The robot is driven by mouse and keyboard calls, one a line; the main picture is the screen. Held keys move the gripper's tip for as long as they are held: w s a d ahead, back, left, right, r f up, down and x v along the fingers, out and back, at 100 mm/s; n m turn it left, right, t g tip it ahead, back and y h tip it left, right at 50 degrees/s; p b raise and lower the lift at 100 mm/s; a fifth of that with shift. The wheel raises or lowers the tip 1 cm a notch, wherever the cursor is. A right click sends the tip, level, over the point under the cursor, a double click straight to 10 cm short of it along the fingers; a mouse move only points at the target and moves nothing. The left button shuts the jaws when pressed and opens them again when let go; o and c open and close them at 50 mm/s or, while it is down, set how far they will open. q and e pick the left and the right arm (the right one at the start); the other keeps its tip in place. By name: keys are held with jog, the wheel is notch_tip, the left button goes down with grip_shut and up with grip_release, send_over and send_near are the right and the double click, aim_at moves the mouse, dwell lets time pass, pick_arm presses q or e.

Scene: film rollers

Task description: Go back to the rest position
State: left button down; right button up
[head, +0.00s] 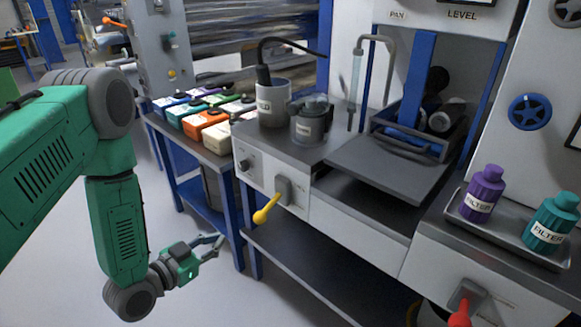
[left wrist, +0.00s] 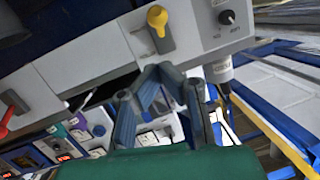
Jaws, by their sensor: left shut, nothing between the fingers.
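My left arm, green and grey, comes in from the left in the head view and hangs down beside the bench. My left gripper (head: 217,241) is low, in front of the blue table legs, clear of the bench and empty. In the left wrist view the gripper's fingers (left wrist: 160,70) come together at the tips with nothing between them. They appear below the yellow lever (left wrist: 160,25) on the machine's front panel. My right gripper is in neither view.
The yellow lever (head: 267,210) and red lever (head: 461,315) stick out from the machine front. Purple (head: 482,193) and teal (head: 551,223) filter bottles stand on a tray at right. Several coloured boxes (head: 205,124) lie on the left table. Floor at lower left is free.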

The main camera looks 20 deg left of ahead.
pick_arm(q)
jog(key=shift+d, duration=0.1)
jog(key=s+d+f+n+g+y, duration=0.1)
jog(key=s+d+f+g, duration=0.35)
jog(key=f, duration=0.25)
jog(key=s+f+n+g+y, duration=0.1)
jog(key=s+g, duration=0.4)
jog(key=s, duration=0.5)
jog(key=s+d+f+n+g+y, duration=0.1)
jog(key=s+f+g, duration=0.3)
jog(key=s, duration=0.6)
jog(key=shift+s+d+n+g+y, duration=0.25)
jog(key=shift+s+n+g+y, duration=0.1)
jog(key=shift+n+g+y, duration=0.3)
jog(key=shift+w+f, duration=0.1)
